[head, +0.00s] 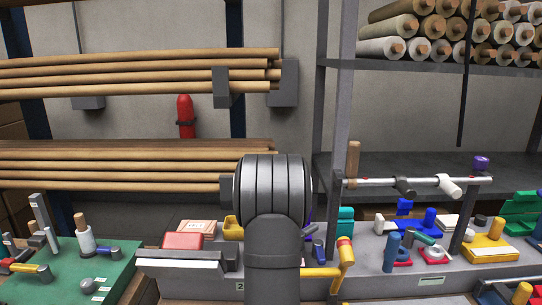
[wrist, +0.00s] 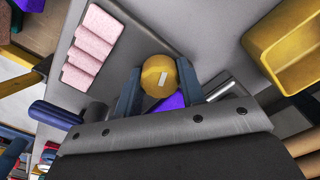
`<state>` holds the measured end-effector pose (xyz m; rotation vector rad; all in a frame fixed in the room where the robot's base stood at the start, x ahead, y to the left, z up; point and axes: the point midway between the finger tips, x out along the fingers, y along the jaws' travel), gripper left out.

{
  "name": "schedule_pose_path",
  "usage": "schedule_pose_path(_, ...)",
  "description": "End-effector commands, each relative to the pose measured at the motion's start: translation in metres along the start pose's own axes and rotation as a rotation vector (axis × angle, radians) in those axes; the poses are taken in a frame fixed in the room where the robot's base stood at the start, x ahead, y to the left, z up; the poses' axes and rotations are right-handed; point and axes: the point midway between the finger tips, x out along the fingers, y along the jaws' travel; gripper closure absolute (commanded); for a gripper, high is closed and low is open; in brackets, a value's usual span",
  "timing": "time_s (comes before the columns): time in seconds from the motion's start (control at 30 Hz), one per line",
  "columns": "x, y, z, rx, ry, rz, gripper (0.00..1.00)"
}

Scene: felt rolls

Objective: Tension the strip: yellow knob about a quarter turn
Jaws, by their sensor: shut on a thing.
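The yellow knob (wrist: 158,73) shows in the wrist view as a round end with a short white mark on its face, slightly tilted from the picture's upright. My gripper (wrist: 159,86) has one blue-grey finger on each side of the knob and is shut on it. A purple part (wrist: 172,101) shows just below the knob, between the fingers. In the head view my own arm hides the gripper and this knob. I cannot make out the strip in either view.
In the wrist view, pink blocks (wrist: 88,48) lie left of the knob and a yellow bin (wrist: 287,45) stands to the right. In the head view, a red-topped box (head: 183,241) and a yellow bent handle (head: 345,256) flank my arm. The bench is crowded.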

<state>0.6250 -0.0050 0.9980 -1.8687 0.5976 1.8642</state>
Motion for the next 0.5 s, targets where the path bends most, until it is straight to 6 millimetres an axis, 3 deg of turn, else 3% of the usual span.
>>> schedule_pose_path(0.3,0.0042,0.0003,0.0016,0.352,-0.006,0.004,0.96)
schedule_pose_path(0.5,0.0049,0.0004,0.0019,0.446,-0.007,0.005,0.96)
